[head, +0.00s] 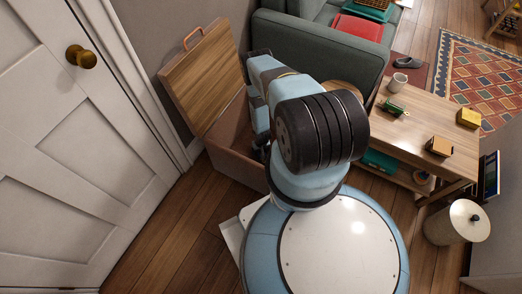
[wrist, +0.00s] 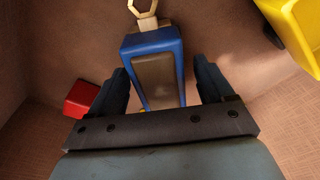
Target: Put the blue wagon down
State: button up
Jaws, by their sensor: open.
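The blue wagon (wrist: 178,45) shows in the wrist view, with a blue rim, a brown bed and a pale wooden ring-shaped handle (wrist: 144,12) at its far end. It lies inside the open brown chest (head: 232,160). My gripper (wrist: 160,78) is open, its two dark fingers on either side of the wagon, with a visible gap at each side. The wagon's near end is hidden behind the gripper body. In the head view my arm reaches into the chest, and the wagon and fingers are hidden.
Inside the chest, a red block (wrist: 82,98) lies left of my gripper and a yellow object (wrist: 300,30) is at the upper right. The chest's wooden lid (head: 205,75) stands open. A green-grey sofa (head: 320,42) and a wooden table (head: 425,120) stand close by.

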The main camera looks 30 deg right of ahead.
notch_tip(320, 180, up, 12)
jog(key=s, duration=0.1)
jog(key=shift+s+a, duration=0.15)
dwell(0.5)
